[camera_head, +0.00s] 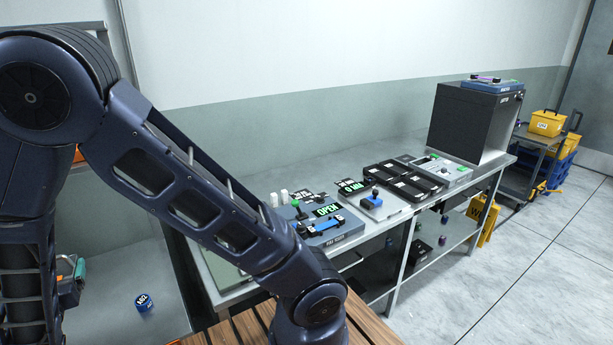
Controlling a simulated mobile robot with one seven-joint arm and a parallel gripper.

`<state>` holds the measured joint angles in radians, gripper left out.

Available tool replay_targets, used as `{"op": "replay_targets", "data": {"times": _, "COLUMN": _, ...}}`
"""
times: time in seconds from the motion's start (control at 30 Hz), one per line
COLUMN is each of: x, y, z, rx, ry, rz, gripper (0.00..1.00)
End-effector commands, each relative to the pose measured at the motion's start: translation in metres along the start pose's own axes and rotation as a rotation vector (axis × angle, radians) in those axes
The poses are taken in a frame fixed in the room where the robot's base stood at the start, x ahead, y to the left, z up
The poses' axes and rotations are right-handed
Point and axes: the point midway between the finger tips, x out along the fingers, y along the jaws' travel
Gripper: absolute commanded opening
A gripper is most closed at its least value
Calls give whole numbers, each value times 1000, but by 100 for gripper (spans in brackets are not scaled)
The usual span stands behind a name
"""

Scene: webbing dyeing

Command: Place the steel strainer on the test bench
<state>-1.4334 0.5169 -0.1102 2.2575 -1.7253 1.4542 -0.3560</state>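A long grey metal bench (300,172) with a lower shelf runs along the wall, probably the test bench, though no label on it can be read. I cannot make out a steel strainer anywhere in the head view. My dark blue arm crosses the left half of the picture and bends down at the bottom centre, in front of the bench's near end. My gripper lies below the picture's edge, so I cannot see whether it holds anything.
The bench top holds a device with an OPEN display (327,210), black trays (405,181) and a large dark cabinet (470,122). A slatted wooden surface (365,325) lies at the bottom. A cart (528,140) and a yellow sign (482,220) stand right; the floor (520,270) there is clear.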

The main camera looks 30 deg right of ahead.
Motion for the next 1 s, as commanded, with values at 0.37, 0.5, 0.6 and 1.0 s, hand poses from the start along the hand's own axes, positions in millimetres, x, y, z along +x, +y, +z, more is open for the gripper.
{"op": "replay_targets", "data": {"times": 0.37, "x": 114, "y": -104, "z": -1, "rx": 1, "ry": -1, "rz": -365, "gripper": 65}}
{"op": "replay_targets", "data": {"times": 0.5, "x": 151, "y": -154, "z": -2, "rx": 0, "ry": -1, "rz": -516, "gripper": 65}}
{"op": "replay_targets", "data": {"times": 0.6, "x": 173, "y": -192, "z": -2, "rx": 0, "ry": -1, "rz": -623, "gripper": 65}}
{"op": "replay_targets", "data": {"times": 1.0, "x": 234, "y": -356, "z": -4, "rx": 0, "ry": -1, "rz": -1065, "gripper": 65}}
